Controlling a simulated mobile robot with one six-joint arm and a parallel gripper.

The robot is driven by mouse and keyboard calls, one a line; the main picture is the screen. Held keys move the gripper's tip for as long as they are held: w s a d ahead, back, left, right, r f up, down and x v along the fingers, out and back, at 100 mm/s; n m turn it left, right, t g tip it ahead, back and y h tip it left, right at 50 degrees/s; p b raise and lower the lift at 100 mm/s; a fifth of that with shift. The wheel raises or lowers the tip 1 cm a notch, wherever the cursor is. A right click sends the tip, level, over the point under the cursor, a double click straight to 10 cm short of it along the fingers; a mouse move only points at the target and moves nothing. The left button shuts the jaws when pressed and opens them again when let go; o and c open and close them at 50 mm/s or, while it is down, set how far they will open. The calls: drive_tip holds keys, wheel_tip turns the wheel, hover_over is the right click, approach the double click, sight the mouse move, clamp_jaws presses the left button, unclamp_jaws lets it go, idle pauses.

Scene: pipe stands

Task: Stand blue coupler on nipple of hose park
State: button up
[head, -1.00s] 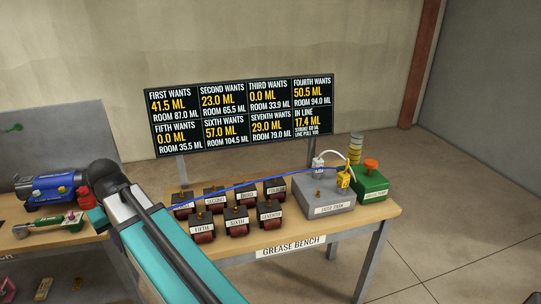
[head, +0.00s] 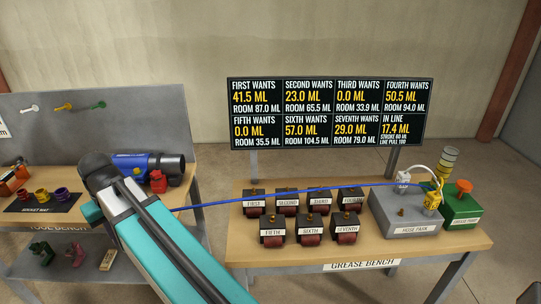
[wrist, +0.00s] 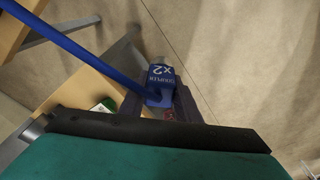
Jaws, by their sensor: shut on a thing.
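The blue coupler (wrist: 160,76), marked "COUPLER x2", is between the jaws of my gripper (wrist: 158,103) in the wrist view, and the gripper is shut on it. The blue hose (wrist: 62,46) runs off from it to the upper left. In the head view my arm hides the gripper and the coupler. The grey hose park (head: 402,228) is on the right of the grease bench, well to the right of my arm. A small brass nipple (head: 401,212) stands bare on its top.
A white coupler (head: 403,180) and a yellow coupler (head: 431,200) stand at the hose park. The green grease pump (head: 461,207) is beside it. Several labelled blocks (head: 272,233) fill the grease bench's left and middle. The hose (head: 300,191) stretches above them. The tool bench (head: 62,232) is left.

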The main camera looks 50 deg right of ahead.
idle(0.4)
drive_tip(key=shift+w+d+r, duration=0.1)
drive_tip(key=shift+d, duration=0.4)
drive_tip(key=s+d+r+m+p, duration=0.15)
drive_tip(key=d+m, duration=0.25)
drive_tip(key=d, duration=0.7)
drive_tip(key=s+d+m+g+h+p, duration=0.1)
drive_tip(key=s+d+m+p, duration=0.15)
drive_tip(key=d, duration=0.85)
drive_tip(key=s+d+r+m+p, duration=0.1)
drive_tip(key=d+m, duration=0.4)
drive_tip(key=d, duration=0.7)
drive_tip(key=s+d+r+m+p, duration=0.1)
drive_tip(key=s+d+m, duration=0.3)
drive_tip(key=s+d, duration=0.5)
drive_tip(key=s+d+m+p, duration=0.25)
drive_tip(key=s+d, duration=0.35)
drive_tip(key=d, duration=0.5)
drive_tip(key=s+d+m+p, duration=0.1)
drive_tip(key=s+d+m, duration=0.3)
drive_tip(key=s, duration=0.8)
drive_tip(key=s+d+r+m+g+p, duration=0.1)
drive_tip(key=s+d+m, duration=0.3)
drive_tip(key=s+d, duration=0.3)
drive_tip(key=s+d+r+m+g+p, duration=0.1)
drive_tip(key=s+d+m, duration=0.3)
drive_tip(key=s, duration=1.3)
drive_tip(key=shift+d, duration=1)
